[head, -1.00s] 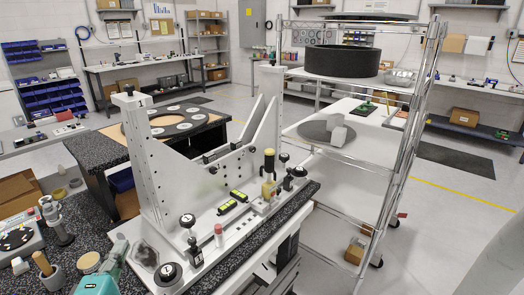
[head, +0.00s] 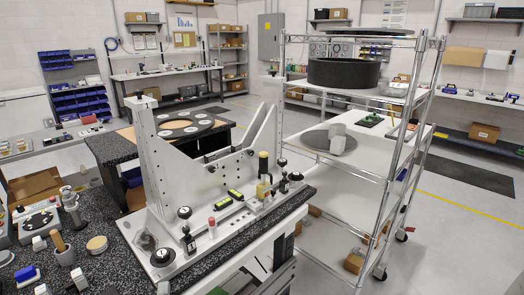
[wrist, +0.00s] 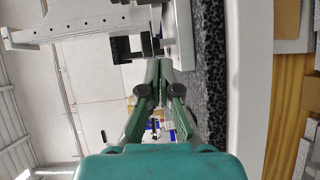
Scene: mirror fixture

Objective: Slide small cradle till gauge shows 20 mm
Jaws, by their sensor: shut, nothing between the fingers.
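The white mirror fixture (head: 163,160) stands on the dark speckled bench, with an upright plate and a slanted grey arm (head: 262,133). Two small yellow-green displays (head: 222,203) sit on its base; their readings are too small to make out. I cannot tell for sure which part is the small cradle. In the wrist view my gripper (wrist: 159,64) is shut and empty. Its fingertips are close to a black block (wrist: 128,49) beside a pale fixture part (wrist: 80,25); whether they touch, I cannot tell.
A wire rack (head: 392,150) with a black ring (head: 344,72) stands to the right. Small tools and a wooden-handled pestle (head: 57,241) crowd the bench's left end.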

